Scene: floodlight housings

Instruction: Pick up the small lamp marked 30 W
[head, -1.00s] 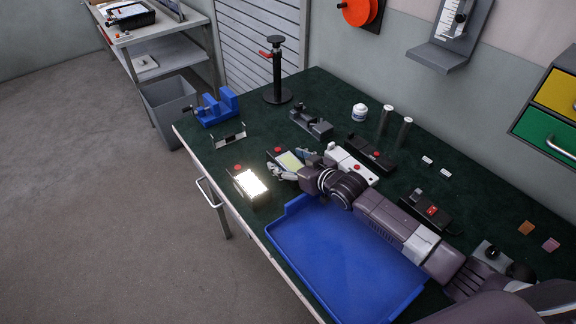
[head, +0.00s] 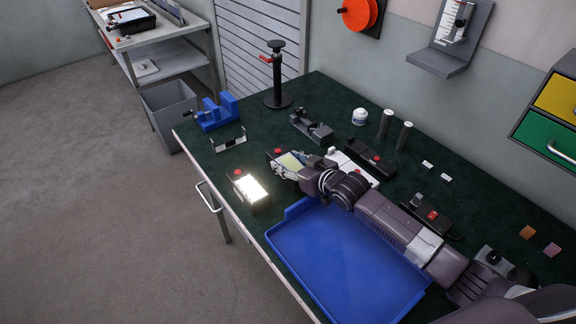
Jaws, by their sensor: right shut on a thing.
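A small dark lamp (head: 290,161) with a pale yellow face and a red button stands on the dark green bench top in the head view. My right gripper (head: 287,169) is shut on it, and my arm comes in from the lower right. The fingers and wrist hide part of the lamp. A second lamp (head: 251,188), lit bright white with a red button on top, stands apart at the bench's front edge. Any wattage marking is too small to read. My left gripper is not in view.
An empty blue tray (head: 345,262) lies in front of my right arm. A white unit and a black unit (head: 370,157) with red buttons stand behind the gripper. A blue vise (head: 216,112), a small bracket (head: 229,139) and a black stand (head: 276,80) are farther left.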

